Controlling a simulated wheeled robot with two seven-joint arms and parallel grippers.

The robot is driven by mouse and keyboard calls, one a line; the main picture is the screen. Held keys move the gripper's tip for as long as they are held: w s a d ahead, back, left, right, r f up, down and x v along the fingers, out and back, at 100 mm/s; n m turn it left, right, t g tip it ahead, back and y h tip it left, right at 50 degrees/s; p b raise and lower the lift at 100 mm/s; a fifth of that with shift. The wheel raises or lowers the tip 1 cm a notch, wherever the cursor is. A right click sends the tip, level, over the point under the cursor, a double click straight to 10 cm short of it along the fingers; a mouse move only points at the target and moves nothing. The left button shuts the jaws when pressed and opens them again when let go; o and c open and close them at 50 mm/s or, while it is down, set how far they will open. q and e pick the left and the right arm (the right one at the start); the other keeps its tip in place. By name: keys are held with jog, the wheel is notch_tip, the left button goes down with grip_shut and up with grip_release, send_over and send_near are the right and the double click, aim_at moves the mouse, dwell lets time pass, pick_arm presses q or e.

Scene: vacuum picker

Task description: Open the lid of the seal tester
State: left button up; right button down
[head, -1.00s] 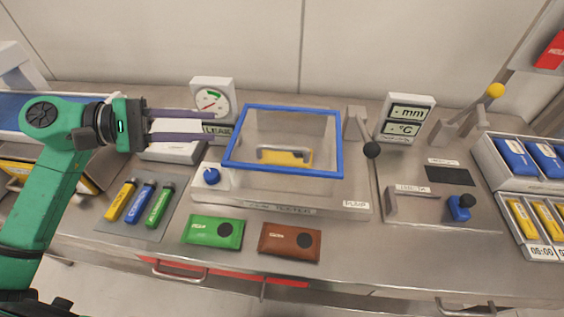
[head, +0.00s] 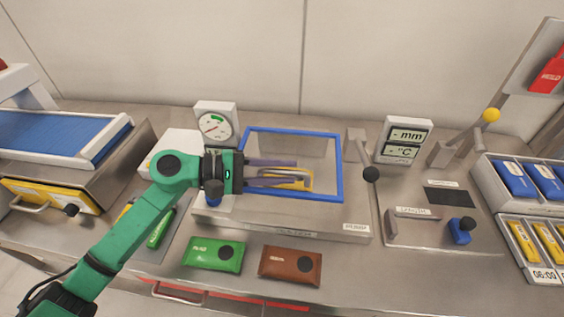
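The seal tester (head: 330,229) is a grey box in the middle of the bench. Its clear lid with a blue frame (head: 341,180) lies over it, and a yellow handle or bar (head: 304,178) shows through or on the lid. A lever with a black knob (head: 371,174) stands at its right side. My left gripper (head: 295,172) reaches in from the left with its two fingers apart and empty, over the left part of the lid near the yellow bar. Whether the fingers touch anything I cannot tell. My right gripper is out of view.
A dial gauge (head: 216,125) stands behind on the left. A green packet (head: 208,253) and a brown packet (head: 285,263) lie in front of the tester. A blue conveyor (head: 55,135) is at far left. A sealing station with a blue knob (head: 461,231) and crates of packets are at right.

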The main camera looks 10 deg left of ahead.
pick_arm(q)
grip_shut()
dwell(1.4)
